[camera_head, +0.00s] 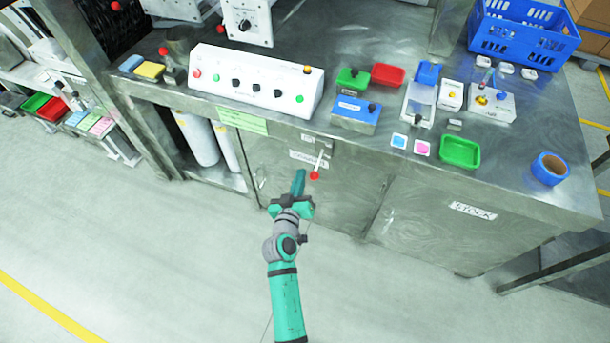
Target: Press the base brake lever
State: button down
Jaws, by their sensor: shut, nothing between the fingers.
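A small lever with a red knob (315,175) and a pale shaft (320,159) sits on the front of the metal bench, beside a white label (309,159). The knob hangs at the shaft's lower end. My gripper (299,174) is shut and empty, pointing up the picture towards the bench front. Its tip is just left of the red knob, and a small gap shows between them. I cannot tell how far the tip is from the bench face.
The metal bench (427,200) carries a white control panel (255,85), a blue box (355,113), a green tray (460,151), a blue tape roll (550,168) and a blue crate (522,42). Gas cylinders (198,138) stand underneath at left. The floor (150,250) in front is clear.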

jog(key=s+a+f, duration=0.1)
jog(key=s+f, duration=0.2)
jog(key=s, duration=0.4)
jog(key=shift+a+f, duration=0.15)
jog(key=shift+a, duration=0.15)
jog(key=shift+s, duration=0.1)
